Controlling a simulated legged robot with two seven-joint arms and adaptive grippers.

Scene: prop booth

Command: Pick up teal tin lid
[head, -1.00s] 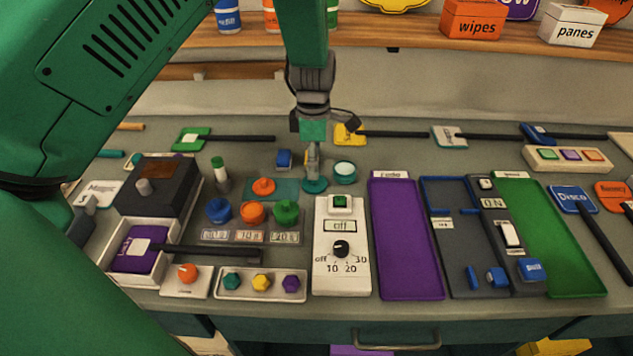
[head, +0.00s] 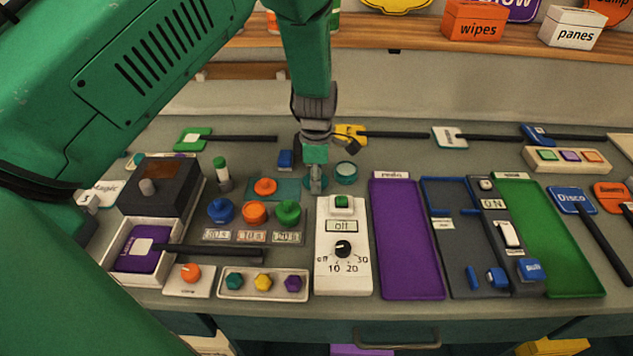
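The teal tin lid (head: 308,184) is a small round disc on the worktop. It lies at the right end of a flat teal mat, left of a small open teal tin (head: 345,173). My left gripper (head: 316,186) points straight down over the lid, with its fingertips at the lid's middle and hiding part of it. The fingers look close together, but they are too small to tell whether they are shut on the lid. My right gripper is not in view.
A white dial box (head: 342,275) stands just in front of the lid. Orange, blue and green knobbed pieces stand to its left, with a blue block (head: 285,159) behind. A purple tray (head: 408,240) lies to the right. A shelf (head: 420,42) runs along the back.

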